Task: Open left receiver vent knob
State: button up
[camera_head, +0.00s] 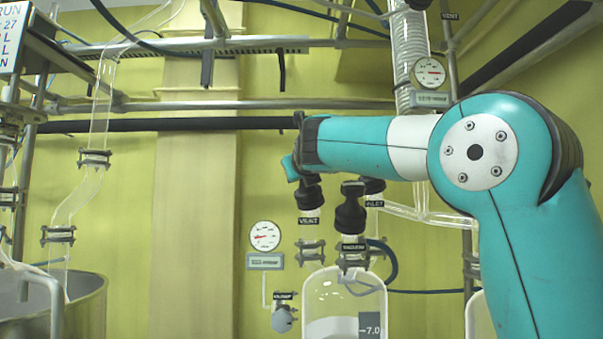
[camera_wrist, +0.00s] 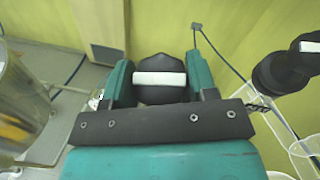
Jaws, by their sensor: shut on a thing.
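The vent knob, black with a white bar across its top, sits between my gripper's teal fingers in the wrist view (camera_wrist: 160,79). My gripper (camera_wrist: 160,64) is shut on it, one finger on each side. In the head view the black vent valve (camera_head: 309,197) shows under my gripper (camera_head: 291,169), above a small "VENT" label; the knob's top is hidden by the gripper. The left receiver (camera_head: 345,298), a clear glass vessel with a "-7.0" scale mark, stands below and slightly right.
A second black valve (camera_head: 350,212) stands close to the right, with an inlet valve (camera_head: 374,187) behind it. A round gauge (camera_head: 264,235) is at the left. Black and metal pipes (camera_head: 200,125) cross behind. A steel vessel (camera_head: 92,306) stands at far left.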

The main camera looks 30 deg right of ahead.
jog(key=shift+d+n+y, duration=0.15)
jog(key=shift+n+y, duration=0.85)
jog(key=shift+y, duration=0.1)
jog(key=shift+r+n+y+p, duration=0.2)
jog(key=shift+n+y+p, duration=0.4)
jog(key=shift+n+y, duration=0.5)
jog(key=n+y+p, duration=0.1)
jog(key=p, duration=0.1)
jog(key=n+y+p, duration=0.1)
jog(key=y+p, duration=0.1)
jog(key=shift+r+n+g, duration=0.3)
jog(key=shift+n+g, duration=0.1)
jog(key=n+g+y+p, duration=0.1)
jog(key=n+y+p, duration=0.1)
jog(key=p, duration=0.4)
jog(key=shift+n+y, duration=0.3)
jog(key=n+g+y+p, duration=0.1)
jog(key=n+p, duration=0.1)
jog(key=p, duration=0.3)
jog(key=shift+g+y+p, duration=0.35)
jog(key=shift+g+y, duration=0.05)
jog(key=n+g+y+p, duration=0.1)
jog(key=p, duration=0.3)
jog(key=shift+f+n, duration=0.3)
jog(key=shift+f, duration=0.05)
jog(key=shift+f+p, duration=0.1)
jog(key=shift+p, duration=0.35)
jog(key=shift+a+f+g, duration=0.1)
jog(key=shift+a+g, duration=0.1)
jog(key=shift+g, duration=0.1)
